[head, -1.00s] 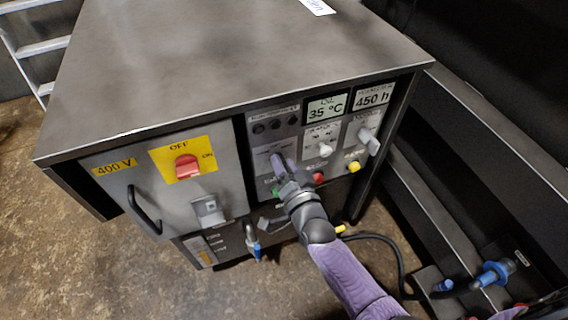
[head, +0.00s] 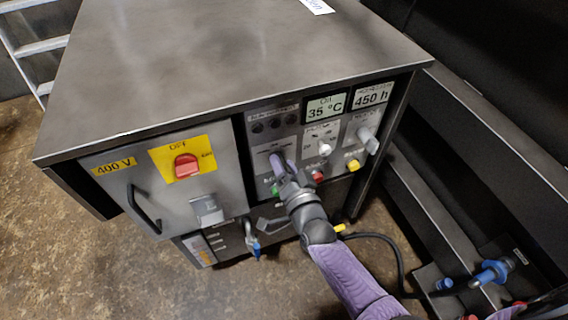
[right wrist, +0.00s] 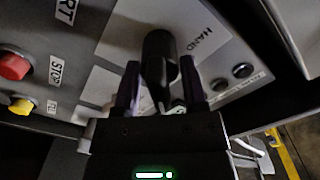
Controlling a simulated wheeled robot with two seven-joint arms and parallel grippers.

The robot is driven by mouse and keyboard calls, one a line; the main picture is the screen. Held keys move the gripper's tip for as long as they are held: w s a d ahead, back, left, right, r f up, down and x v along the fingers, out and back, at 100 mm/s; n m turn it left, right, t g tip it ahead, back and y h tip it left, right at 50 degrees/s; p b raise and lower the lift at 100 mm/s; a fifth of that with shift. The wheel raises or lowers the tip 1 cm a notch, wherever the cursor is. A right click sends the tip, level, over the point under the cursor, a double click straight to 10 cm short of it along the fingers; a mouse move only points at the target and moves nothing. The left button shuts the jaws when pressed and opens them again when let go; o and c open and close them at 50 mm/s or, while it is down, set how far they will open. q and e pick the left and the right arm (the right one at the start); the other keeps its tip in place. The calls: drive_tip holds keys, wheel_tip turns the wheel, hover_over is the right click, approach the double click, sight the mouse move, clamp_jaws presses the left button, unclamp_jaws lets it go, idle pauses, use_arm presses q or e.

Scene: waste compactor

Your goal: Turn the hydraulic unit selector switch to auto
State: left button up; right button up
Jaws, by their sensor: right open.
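The control panel of the hydraulic unit faces me. In the right wrist view a black selector switch (right wrist: 160,58) stands on a light label plate, with the word HAND (right wrist: 198,40) to its right. My right gripper (right wrist: 158,85) is open, with one finger on each side of the switch knob. Whether the fingers touch the knob, and which position it points to, I cannot tell. In the head view my right gripper (head: 284,166) is at the panel's left part and hides the switch. My left gripper is not in view.
A white knob (head: 325,148) and a grey knob (head: 368,141) sit to the right. Green (head: 274,190), red (head: 317,176) and yellow (head: 353,165) buttons sit low on the panel. A red main switch (head: 187,165) is on the left door. The cabinet top (head: 235,60) overhangs slightly.

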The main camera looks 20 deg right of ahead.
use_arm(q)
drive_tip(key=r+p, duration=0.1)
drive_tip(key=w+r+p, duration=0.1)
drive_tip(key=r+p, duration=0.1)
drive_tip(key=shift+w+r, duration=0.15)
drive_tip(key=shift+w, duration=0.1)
use_arm(e)
drive_tip(key=s, duration=0.9)
drive_tip(key=shift+s+d, duration=0.15)
drive_tip(key=shift+s, duration=0.2)
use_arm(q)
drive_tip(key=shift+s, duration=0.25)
